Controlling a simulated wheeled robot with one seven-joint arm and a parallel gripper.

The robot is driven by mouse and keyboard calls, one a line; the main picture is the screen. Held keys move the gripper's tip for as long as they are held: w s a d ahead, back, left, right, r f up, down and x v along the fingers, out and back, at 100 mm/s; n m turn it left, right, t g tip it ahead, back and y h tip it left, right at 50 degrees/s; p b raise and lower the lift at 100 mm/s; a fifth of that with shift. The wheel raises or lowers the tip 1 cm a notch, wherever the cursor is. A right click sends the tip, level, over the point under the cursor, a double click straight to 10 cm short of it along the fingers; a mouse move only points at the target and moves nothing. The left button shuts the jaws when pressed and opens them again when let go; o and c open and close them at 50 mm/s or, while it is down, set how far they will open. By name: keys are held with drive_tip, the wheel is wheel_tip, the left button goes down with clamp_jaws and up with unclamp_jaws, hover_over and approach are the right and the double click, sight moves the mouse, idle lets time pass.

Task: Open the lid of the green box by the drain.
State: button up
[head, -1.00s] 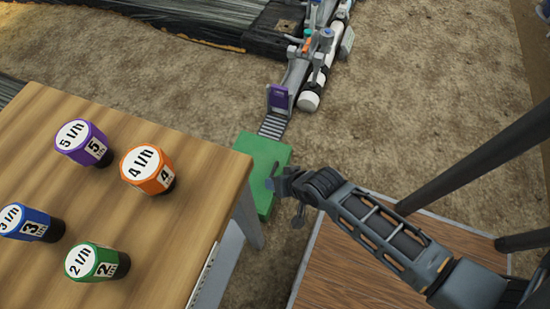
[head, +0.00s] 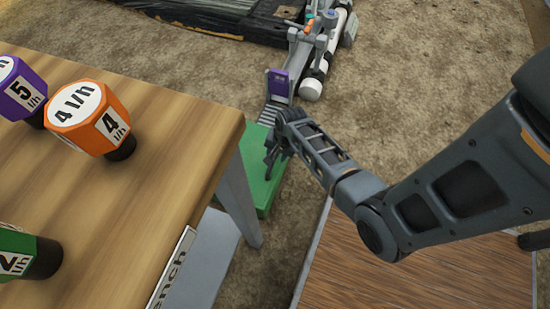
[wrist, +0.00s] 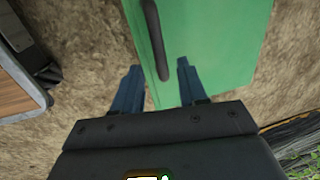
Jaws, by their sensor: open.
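The green box (head: 262,196) sits on the ground beside the bench, in front of a slotted drain grate (head: 271,114). Its lid looks shut. In the wrist view the green lid (wrist: 220,45) fills the upper middle, with a dark bar handle (wrist: 154,38) on it. My gripper (head: 270,168) is over the box in the head view and hides part of it. In the wrist view my gripper (wrist: 157,73) is open, with a blue finger on each side of the handle's near end. I cannot tell whether the fingers touch it.
A wooden bench (head: 165,130) with several labelled coloured knobs, such as the orange one (head: 91,117), stands left of the box. A brown wood-grain platform (head: 410,270) lies to the right. Pipework with a purple tag (head: 278,84) stands beyond the drain. Bare soil surrounds the box.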

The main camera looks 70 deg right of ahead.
sight(275, 157)
drive_tip(key=shift+w+f+b, duration=0.2)
drive_tip(key=shift+f+b, duration=0.1)
drive_tip(key=shift+f, duration=0.5)
drive_tip(key=shift+w+f+b, duration=0.15)
drive_tip(key=shift+f+b, duration=0.1)
drive_tip(key=shift+f, duration=0.55)
clamp_jaws()
